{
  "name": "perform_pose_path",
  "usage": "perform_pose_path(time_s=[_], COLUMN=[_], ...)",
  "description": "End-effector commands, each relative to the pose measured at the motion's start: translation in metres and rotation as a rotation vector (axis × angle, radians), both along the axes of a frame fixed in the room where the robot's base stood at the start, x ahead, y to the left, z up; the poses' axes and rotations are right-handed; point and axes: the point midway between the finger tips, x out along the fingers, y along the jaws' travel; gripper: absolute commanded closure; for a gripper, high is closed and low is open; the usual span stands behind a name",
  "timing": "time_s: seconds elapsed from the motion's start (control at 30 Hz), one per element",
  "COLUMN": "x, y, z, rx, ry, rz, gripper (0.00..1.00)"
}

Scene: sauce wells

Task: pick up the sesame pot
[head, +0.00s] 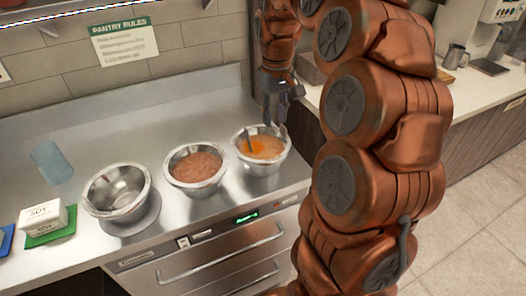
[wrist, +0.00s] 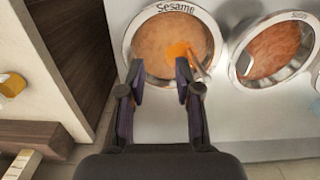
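The sesame pot (wrist: 176,8) is a round steel bowl of orange-brown sauce with "Sesame" on its rim in the wrist view. In the head view my gripper (head: 274,112) is just above this pot's back right side. Whether a finger touches the rim cannot be told.
A second sauce pot (head: 196,186) stands left of it, also beside it in the wrist view (wrist: 310,55). Further left are an empty steel bowl (head: 117,211), a white box (head: 40,216) on a green mat, and a blue glass (head: 52,162). The counter behind the pots is clear.

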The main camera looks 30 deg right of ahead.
Motion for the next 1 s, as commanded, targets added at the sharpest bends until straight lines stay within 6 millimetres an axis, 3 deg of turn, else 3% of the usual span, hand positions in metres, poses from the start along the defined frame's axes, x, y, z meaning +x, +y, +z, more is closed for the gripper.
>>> perform_pose_path(time_s=[0.1,0.3,1.0], x=[0.015,0.024,0.025], y=[-0.027,-0.049,-0.050], z=[-0.001,-0.001,-0.044], rx=[-0.004,-0.010,-0.009], ry=[-0.005,-0.012,-0.004], rz=[-0.033,-0.058,-0.059], gripper=[0.67,0.67,0.67])
